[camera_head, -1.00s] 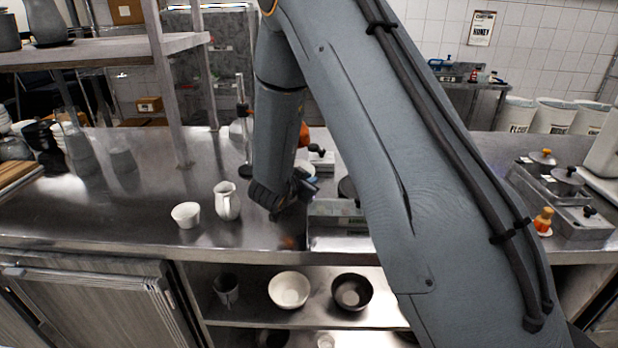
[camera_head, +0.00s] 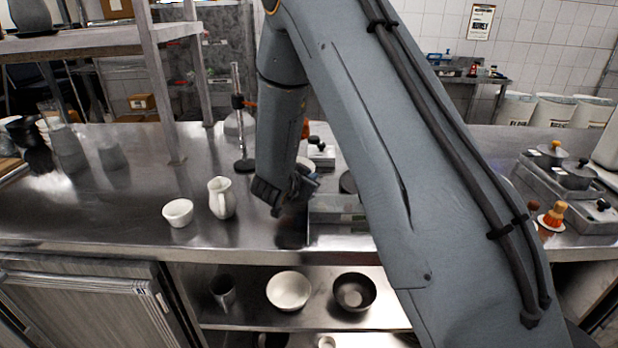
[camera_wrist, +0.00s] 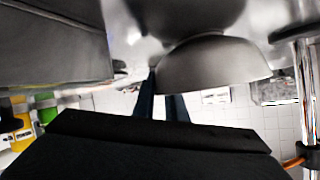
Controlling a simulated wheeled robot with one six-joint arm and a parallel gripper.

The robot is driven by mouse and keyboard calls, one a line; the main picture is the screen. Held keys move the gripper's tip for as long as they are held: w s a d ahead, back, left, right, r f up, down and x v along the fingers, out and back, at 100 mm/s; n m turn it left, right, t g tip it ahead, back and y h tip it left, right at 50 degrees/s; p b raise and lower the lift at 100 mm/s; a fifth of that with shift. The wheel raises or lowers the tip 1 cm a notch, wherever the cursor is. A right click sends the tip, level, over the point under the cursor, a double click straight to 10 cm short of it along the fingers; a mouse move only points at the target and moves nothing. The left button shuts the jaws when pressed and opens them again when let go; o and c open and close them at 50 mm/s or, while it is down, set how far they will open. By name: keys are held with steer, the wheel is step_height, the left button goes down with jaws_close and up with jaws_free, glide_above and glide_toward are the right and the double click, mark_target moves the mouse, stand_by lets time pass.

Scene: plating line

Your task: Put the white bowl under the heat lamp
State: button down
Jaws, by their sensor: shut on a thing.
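A bowl (camera_wrist: 212,65) shows close up in the wrist view, which is upside down. It looks grey-white in shadow, with its rim level. The two blue fingers (camera_wrist: 163,100) of my gripper are shut at its edge, and it appears held above the counter. In the head view my gripper (camera_head: 302,188) is over the counter, and the bowl is mostly hidden behind it.
A small white cup (camera_head: 178,213) and a white jug (camera_head: 221,198) stand left on the steel counter (camera_head: 120,225). A white bowl (camera_head: 289,291) and a dark bowl (camera_head: 354,292) sit on the lower shelf.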

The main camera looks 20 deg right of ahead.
steer(key=c, duration=1.8)
jaws_free()
steer(key=shift+o, duration=0.2)
steer(key=shift+r, duration=0.1)
steer(key=shift+s+a+r, duration=0.15)
steer(key=shift+s+a, duration=0.1)
steer(key=shift+a, duration=0.05)
steer(key=b+v, duration=0.2)
steer(key=v, duration=0.9)
steer(key=shift+s, duration=0.15)
